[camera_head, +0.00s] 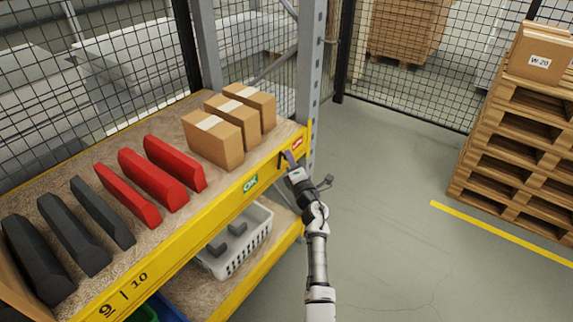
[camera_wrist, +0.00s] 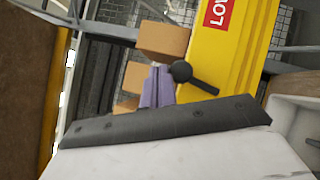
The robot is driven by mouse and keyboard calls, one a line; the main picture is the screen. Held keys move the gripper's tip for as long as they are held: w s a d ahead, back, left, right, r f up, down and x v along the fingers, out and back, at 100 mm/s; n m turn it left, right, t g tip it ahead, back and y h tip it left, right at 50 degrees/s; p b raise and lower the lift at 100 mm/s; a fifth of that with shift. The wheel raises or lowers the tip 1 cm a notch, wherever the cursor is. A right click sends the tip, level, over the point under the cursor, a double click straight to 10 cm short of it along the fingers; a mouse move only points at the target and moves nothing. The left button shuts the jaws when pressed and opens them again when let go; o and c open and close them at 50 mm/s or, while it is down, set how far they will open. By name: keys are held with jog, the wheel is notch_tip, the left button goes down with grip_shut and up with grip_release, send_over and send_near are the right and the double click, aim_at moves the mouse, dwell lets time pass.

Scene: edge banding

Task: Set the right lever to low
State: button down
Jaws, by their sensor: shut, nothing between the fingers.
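A black lever (camera_wrist: 197,81) with a round hub and a straight handle sits on the yellow shelf beam in the wrist view, near a red label reading LOW (camera_wrist: 216,14). In the head view the lever is small and partly hidden by my gripper, at the beam's right end below the red label (camera_head: 297,143). My gripper (camera_head: 289,157) is shut and empty in front of that end. Its purple fingers (camera_wrist: 157,88) show in the wrist view right beside the lever's hub. I cannot tell whether they touch it.
The yellow beam (camera_head: 190,235) carries a green OK label (camera_head: 250,183). The shelf above holds cardboard boxes (camera_head: 215,140), red parts (camera_head: 150,178) and dark parts (camera_head: 75,235). A white basket (camera_head: 240,245) stands below. A pallet stack (camera_head: 515,150) is at right; open floor lies between.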

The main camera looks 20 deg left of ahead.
jog(key=w+p, duration=0.1)
jog(key=w+d+m+h+p, duration=0.1)
jog(key=shift+w+m+g+p, duration=0.25)
jog(key=shift+m+g+p, duration=0.05)
dwell(0.3)
jog(key=shift+f, duration=0.1)
dwell(0.3)
